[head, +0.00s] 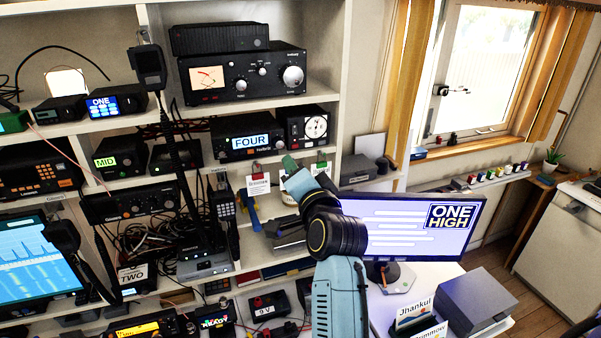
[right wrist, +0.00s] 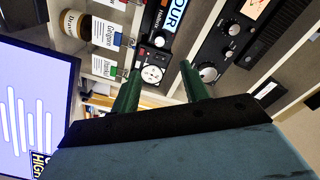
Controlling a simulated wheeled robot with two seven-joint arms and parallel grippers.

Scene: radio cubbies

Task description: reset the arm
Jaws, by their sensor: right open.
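My right arm, blue with a black joint, rises from the bottom middle of the head view in front of the shelves and monitor. Its far end (head: 291,166) is small and foreshortened there, before the label cards. In the right wrist view my right gripper (right wrist: 160,68) shows two green fingers spread apart with nothing between them. Beyond them are the radio with the FOUR label (right wrist: 174,14) and the white dial unit (right wrist: 152,74). The fingers look apart from both. My left gripper is in neither view.
Cubbies hold several radios, including the ONE radio (head: 103,105) and MID radio (head: 106,162). A monitor reading ONE HIGH (head: 420,240) stands on the white desk behind my arm. A grey box (head: 477,300) and name cards (head: 414,309) are lower right. Open room lies before the window (head: 487,70).

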